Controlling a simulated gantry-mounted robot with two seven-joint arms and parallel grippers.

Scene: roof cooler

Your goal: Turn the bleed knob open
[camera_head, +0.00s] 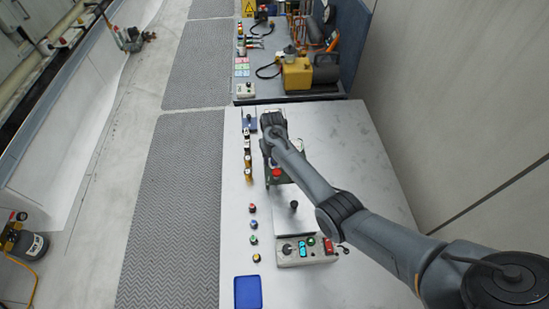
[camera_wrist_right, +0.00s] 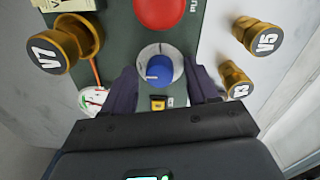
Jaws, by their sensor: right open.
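A blue knob (camera_wrist_right: 159,68) sits on a round pale base on a dark green panel (camera_wrist_right: 118,18). No label on the knob is readable; it appears to be the bleed knob. My right gripper (camera_wrist_right: 160,73) is open, with one dark finger on each side of the knob and its base. I cannot tell whether the fingers touch it. In the head view my right arm (camera_head: 305,180) reaches in from the lower right over the bench and hides the knob. My left gripper is not in view.
A red button (camera_wrist_right: 161,12) lies beyond the knob. Brass valves marked V7 (camera_wrist_right: 66,44) and V5 (camera_wrist_right: 252,40) flank the panel, with a round gauge (camera_wrist_right: 93,101) near the left finger. The bench (camera_head: 350,150) holds a control box (camera_head: 306,250) and a blue tray (camera_head: 248,292).

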